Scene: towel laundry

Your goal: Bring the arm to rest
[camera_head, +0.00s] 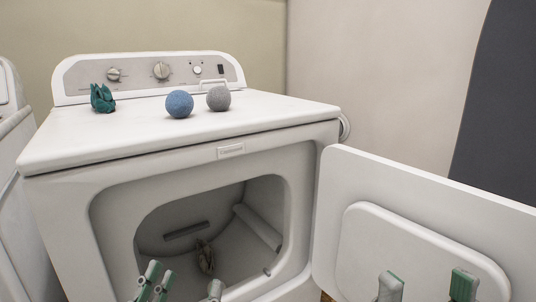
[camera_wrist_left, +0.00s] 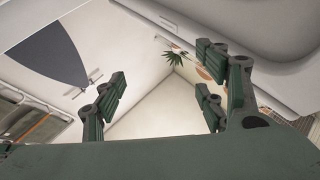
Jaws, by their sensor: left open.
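My left gripper (camera_head: 184,285) shows at the bottom of the head view, in front of the dryer's opening. Its green-tipped fingers are spread, with nothing seen between them. In the left wrist view, the same gripper (camera_wrist_left: 162,98) has its fingers apart and empty, with walls and a plant beyond. My right gripper (camera_head: 427,284) shows at the bottom right, in front of the open door. Its two fingertips are wide apart, and nothing is seen between them. The lower parts of both grippers are cut off by the frame.
The white dryer (camera_head: 75,142) stands ahead, its door (camera_head: 440,200) swung open to the right. A small brown crumpled thing (camera_head: 205,258) lies inside the drum. On top are a teal crumpled cloth (camera_head: 102,98), a blue ball (camera_head: 179,104) and a grey ball (camera_head: 218,98).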

